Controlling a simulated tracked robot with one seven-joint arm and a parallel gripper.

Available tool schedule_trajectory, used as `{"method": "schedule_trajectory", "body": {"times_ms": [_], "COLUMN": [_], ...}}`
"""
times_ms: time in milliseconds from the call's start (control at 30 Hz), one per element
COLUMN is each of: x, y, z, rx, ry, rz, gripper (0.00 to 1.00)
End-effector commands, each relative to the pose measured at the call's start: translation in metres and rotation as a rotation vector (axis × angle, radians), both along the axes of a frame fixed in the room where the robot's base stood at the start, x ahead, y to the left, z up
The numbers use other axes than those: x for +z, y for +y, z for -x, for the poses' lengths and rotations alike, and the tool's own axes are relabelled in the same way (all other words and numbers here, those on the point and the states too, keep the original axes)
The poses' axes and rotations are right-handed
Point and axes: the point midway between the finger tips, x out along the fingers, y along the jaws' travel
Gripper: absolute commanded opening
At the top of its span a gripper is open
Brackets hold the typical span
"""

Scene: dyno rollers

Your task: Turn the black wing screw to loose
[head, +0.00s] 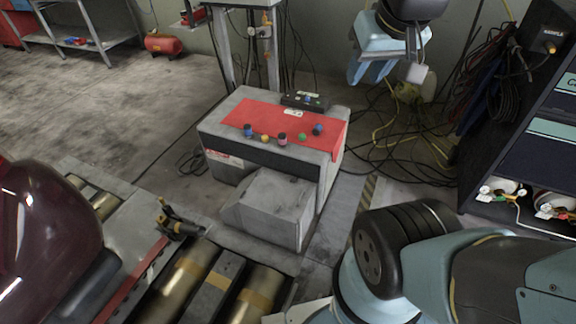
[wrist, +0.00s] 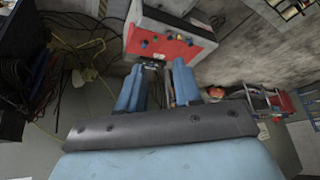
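I cannot pick out the black wing screw with certainty. A small fitting with brass and dark parts (head: 264,31) sits on the upright stand behind the red-topped cabinet in the head view, too small to read. A black and yellow piece (head: 178,222) stands at the edge of the rollers. My gripper (head: 372,74) hangs at the upper right of the head view, in the air, apart from the stand and the cabinet. In the wrist view my gripper's two blue fingers (wrist: 157,82) are apart, with nothing held between them; dark stand parts show behind the gap.
The grey cabinet with a red top (head: 240,117) bears several coloured knobs. Rollers (head: 185,275) and a dark red car body (head: 45,230) lie at lower left. Cables (head: 410,150) cover the floor at right beside a dark rack (head: 520,150). Floor at left is mostly clear.

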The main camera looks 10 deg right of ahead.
Motion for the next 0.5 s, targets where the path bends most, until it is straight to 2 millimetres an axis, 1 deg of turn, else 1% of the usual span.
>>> {"method": "schedule_trajectory", "body": {"times_ms": [133,167,200,267,367,500], "x": [0.0,-0.003,-0.004,-0.003,-0.001,0.002], "y": [0.0,0.022,0.03,0.032,0.032,0.035], "z": [0.0,0.0,-0.001,-0.005,-0.018,-0.046], "rx": [0.0,-0.002,-0.005,-0.009,-0.025,-0.06], "ry": [0.0,0.001,0.003,0.007,0.017,0.04], "rz": [0.0,0.017,0.021,0.018,0.001,-0.032], "gripper": [0.34,0.34,0.34,0.34,0.34,0.34]}}
